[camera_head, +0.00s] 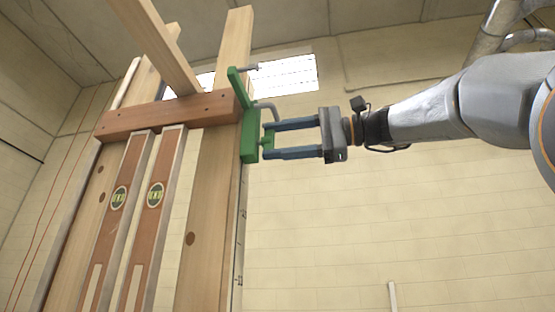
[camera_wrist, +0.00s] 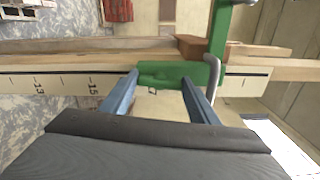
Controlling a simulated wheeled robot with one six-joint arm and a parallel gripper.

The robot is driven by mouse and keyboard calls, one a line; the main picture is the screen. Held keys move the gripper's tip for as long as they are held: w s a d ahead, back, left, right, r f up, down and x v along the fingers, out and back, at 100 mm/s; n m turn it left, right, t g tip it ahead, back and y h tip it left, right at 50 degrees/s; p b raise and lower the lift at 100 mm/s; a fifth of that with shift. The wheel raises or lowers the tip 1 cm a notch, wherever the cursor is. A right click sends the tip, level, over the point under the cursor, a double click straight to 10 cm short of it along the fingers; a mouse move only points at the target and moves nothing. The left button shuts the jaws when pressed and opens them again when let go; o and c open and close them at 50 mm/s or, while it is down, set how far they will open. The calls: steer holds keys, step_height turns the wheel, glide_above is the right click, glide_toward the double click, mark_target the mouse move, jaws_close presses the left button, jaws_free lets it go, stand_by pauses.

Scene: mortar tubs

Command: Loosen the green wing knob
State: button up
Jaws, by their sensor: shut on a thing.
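A green bracket (camera_head: 250,137) is fixed at the right edge of the wooden post, and it also shows in the wrist view (camera_wrist: 165,72). In the wrist view the knob is hard to make out between the fingers. A grey bent rod (camera_head: 266,108) runs beside the bracket, just above the upper finger.
A reddish-brown wooden crosspiece (camera_head: 165,115) ends at the bracket. Two spirit levels (camera_head: 119,198) (camera_head: 155,195) hang below it. A scale with numbers (camera_wrist: 60,82) runs along the post edge. To the right of the post is open space before a block wall.

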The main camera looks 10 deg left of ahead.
steer(key=shift+n+b, duration=0.3)
steer(key=shift+n, duration=0.3)
steer(key=o, duration=1)
steer(key=shift+o, duration=0.2)
steer(key=shift+d, duration=0.15)
steer(key=d+b, duration=0.1)
steer(key=d, duration=0.6)
steer(key=shift+s+d+b, duration=0.3)
steer(key=shift+s, duration=0.05)
